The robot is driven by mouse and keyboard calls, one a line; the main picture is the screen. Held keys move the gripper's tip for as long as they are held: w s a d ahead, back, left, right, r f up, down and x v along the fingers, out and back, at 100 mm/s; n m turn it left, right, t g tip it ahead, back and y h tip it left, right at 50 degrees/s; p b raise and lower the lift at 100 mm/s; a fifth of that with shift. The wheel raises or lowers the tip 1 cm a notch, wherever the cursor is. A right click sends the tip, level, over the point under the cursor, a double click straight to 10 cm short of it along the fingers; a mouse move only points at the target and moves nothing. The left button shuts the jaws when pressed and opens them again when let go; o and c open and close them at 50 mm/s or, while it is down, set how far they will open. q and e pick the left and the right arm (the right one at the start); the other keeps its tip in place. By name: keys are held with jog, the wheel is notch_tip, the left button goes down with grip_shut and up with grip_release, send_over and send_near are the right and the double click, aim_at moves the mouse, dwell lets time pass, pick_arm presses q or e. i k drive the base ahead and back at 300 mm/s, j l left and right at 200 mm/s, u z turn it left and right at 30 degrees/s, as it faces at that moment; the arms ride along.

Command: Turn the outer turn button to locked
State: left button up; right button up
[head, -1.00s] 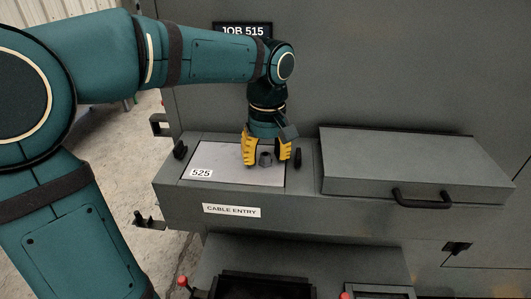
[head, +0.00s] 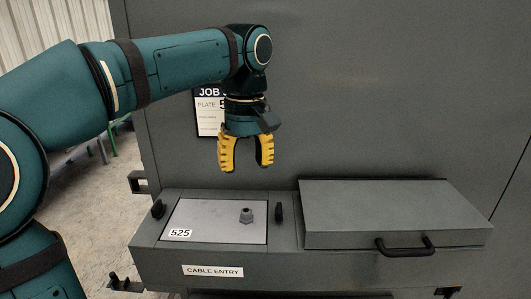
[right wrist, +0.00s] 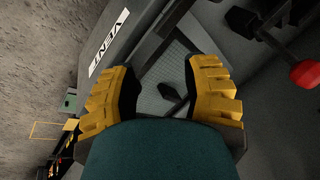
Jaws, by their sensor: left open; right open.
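A light grey plate (head: 205,216) marked 525 lies in the cable entry frame in the head view. My left gripper (head: 246,166) is open and empty, above and apart from the gland. My right gripper (right wrist: 164,72) shows in the right wrist view, open, with a small dark part (right wrist: 170,91) on a grey surface beyond its fingers.
A closed grey lid (head: 385,208) with a black handle (head: 405,246) is right of the plate. A tall grey wall (head: 380,90) rises behind, with a job sheet (head: 208,112) partly hidden by my arm. In the right wrist view are a VENT label (right wrist: 110,50) and a red knob (right wrist: 305,74).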

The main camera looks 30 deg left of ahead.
aim_at(157, 211)
jog(key=k, duration=1)
